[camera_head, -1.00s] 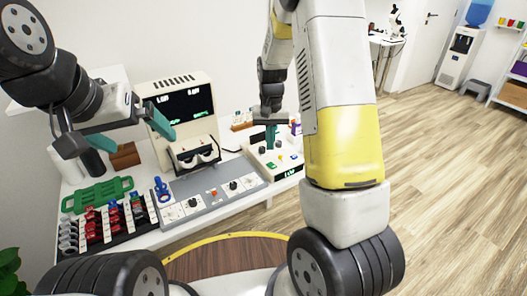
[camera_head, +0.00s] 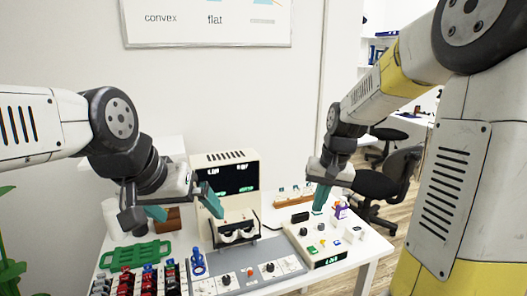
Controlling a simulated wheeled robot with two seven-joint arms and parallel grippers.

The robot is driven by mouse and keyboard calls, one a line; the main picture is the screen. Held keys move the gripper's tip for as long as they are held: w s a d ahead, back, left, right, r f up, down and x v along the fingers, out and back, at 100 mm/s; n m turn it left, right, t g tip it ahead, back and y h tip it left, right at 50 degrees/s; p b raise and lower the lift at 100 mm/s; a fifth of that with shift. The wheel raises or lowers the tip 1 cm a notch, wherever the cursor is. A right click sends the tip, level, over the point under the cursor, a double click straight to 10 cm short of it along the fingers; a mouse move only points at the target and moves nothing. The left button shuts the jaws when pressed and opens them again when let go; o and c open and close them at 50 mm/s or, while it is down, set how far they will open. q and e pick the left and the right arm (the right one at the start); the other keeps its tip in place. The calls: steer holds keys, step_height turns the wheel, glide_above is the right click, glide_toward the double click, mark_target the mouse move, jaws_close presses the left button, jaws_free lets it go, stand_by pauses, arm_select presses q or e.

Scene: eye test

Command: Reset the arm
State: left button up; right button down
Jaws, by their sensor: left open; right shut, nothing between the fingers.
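My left gripper (camera_head: 184,207) comes in from the left, open and empty, with its teal fingers spread in front of the eye test machine (camera_head: 229,158). My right gripper (camera_head: 320,199) hangs at the right above the far part of the table, its teal fingers shut with nothing between them. It appears near the white button box (camera_head: 323,258); I cannot tell whether it touches anything. Part of the machine's left side is hidden behind my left gripper.
The white table (camera_head: 371,246) holds a grey control panel (camera_head: 236,286), a green rack (camera_head: 134,257), a blue stand (camera_head: 198,264), a lens rack at the lower left, a wooden block (camera_head: 167,221) and a purple-labelled bottle (camera_head: 341,212). A dark office chair (camera_head: 390,184) stands behind the table's right side.

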steer(key=s+r+n+t, duration=0.1)
steer(key=s+r, duration=0.3)
steer(key=s, duration=0.4)
steer(key=s+a+r+t, duration=0.1)
steer(key=s+r+t, duration=0.2)
steer(key=s, duration=0.6)
steer(key=shift+r+n+y, duration=0.4)
steer(key=shift+r, duration=0.85)
steer(key=shift+s+a, duration=0.1)
steer(key=shift+s, duration=0.05)
